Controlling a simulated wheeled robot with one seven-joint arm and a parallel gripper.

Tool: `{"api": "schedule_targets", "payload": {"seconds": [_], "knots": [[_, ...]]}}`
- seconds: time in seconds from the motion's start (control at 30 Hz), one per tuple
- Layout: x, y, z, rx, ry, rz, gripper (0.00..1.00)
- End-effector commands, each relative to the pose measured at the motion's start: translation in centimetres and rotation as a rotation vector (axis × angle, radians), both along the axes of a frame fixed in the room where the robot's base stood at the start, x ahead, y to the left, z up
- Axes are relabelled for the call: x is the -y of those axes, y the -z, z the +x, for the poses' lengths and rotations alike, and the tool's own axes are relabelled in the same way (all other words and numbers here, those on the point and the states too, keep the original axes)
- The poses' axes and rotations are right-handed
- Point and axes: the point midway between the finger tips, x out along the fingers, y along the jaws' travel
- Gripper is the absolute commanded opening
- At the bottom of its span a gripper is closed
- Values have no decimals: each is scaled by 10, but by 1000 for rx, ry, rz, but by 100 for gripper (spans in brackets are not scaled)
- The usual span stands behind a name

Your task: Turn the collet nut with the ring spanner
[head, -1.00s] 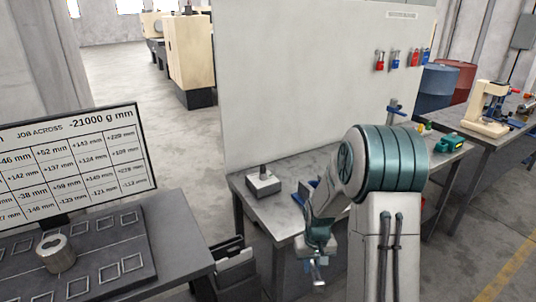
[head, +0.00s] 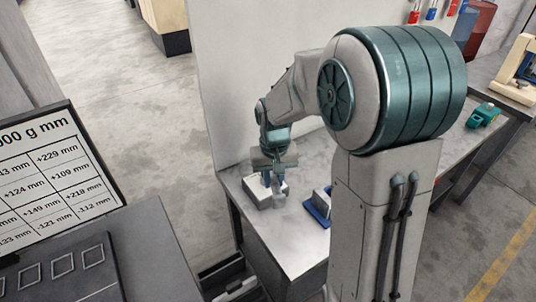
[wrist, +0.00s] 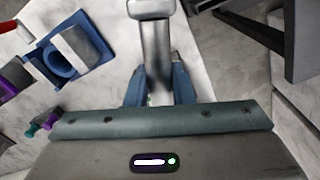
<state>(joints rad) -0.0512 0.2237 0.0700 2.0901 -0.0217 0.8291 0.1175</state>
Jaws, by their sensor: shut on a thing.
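My gripper (wrist: 158,88) is shut on the grey spanner (wrist: 156,50). Its shank runs away from the two blue fingers in the wrist view, to a wider head at the top edge. In the head view my gripper (head: 274,178) is over the pale block (head: 268,196) on the bench. The collet nut cannot be made out there; my gripper and the spanner cover the top of the block. I cannot tell whether the spanner's ring is around the nut or only above it.
A blue holder (head: 318,206) stands on the grey bench (head: 300,245), right of the block; the wrist view shows it at left (wrist: 70,52). Purple and green items (wrist: 42,124) lie near it. A pale wall panel (head: 240,80) rises behind. A screen (head: 55,185) stands at left.

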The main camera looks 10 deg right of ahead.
Motion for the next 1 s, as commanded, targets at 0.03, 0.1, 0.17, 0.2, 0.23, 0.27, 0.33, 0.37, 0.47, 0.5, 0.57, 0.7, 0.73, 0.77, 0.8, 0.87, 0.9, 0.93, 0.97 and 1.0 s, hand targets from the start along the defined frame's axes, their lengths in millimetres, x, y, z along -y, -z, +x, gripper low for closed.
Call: {"api": "schedule_targets", "payload": {"seconds": [0.03,0.1,0.17,0.2,0.23,0.27,0.33,0.37,0.47,0.5,0.57,0.7,0.73,0.77,0.8,0.87,0.9,0.93,0.97,1.0], "knots": [[-1,-3,-1,1,-1,1,0],[-2,-3,-1,1,0,1,0],[-2,-4,-1,1,0,1,0],[-2,-4,-1,1,1,1,0],[-2,-4,-1,1,1,1,0],[-1,-3,-1,1,2,1,0],[-1,-3,-1,1,3,1,0],[0,-3,-1,1,4,1,0],[0,-3,-1,1,5,2,0],[0,-3,-2,2,5,2,0],[0,-3,-3,2,5,4,0],[0,6,-3,1,5,4,0],[0,8,-3,1,5,4,0],[0,10,-3,1,5,4,0],[0,14,-3,1,4,4,0],[0,20,-3,0,4,4,0],[0,24,-3,1,4,4,0],[0,26,-3,1,4,4,0],[0,29,-3,1,4,4,0],[0,33,-3,1,4,4,0]]}}
